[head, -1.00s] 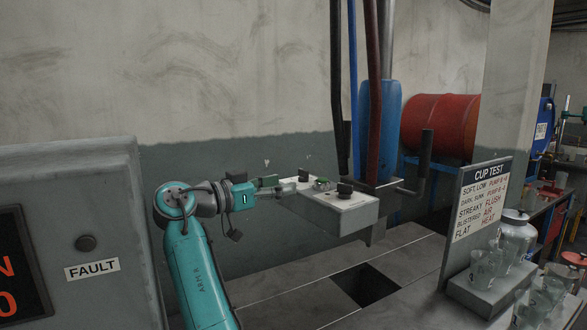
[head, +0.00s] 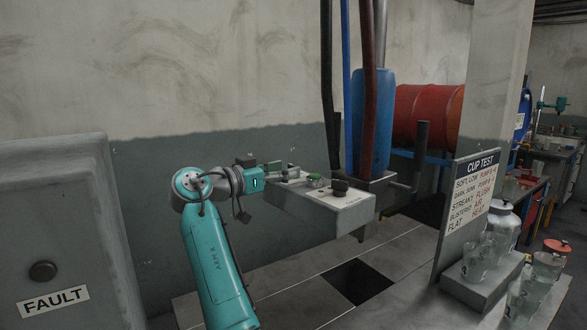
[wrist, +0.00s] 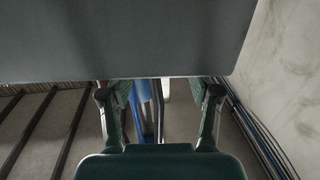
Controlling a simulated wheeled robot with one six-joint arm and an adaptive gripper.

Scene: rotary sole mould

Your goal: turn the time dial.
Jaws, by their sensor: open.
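A light grey control box (head: 315,209) with a sloping top shows right of centre in the head view. I cannot tell which control is the time dial; no labels are readable. My gripper (head: 283,171) is at the left end of the box top, with its fingers over or beside that end. In the wrist view my gripper (wrist: 160,92) is open, its two fingers wide apart with nothing visible held.
Hoses and a blue cylinder (head: 372,125) stand behind the box, with a red drum (head: 427,115) farther back. A square floor opening (head: 357,281) lies below. A cup test sign (head: 468,205) and jars (head: 503,228) are at right. A grey FAULT cabinet (head: 55,220) is at left.

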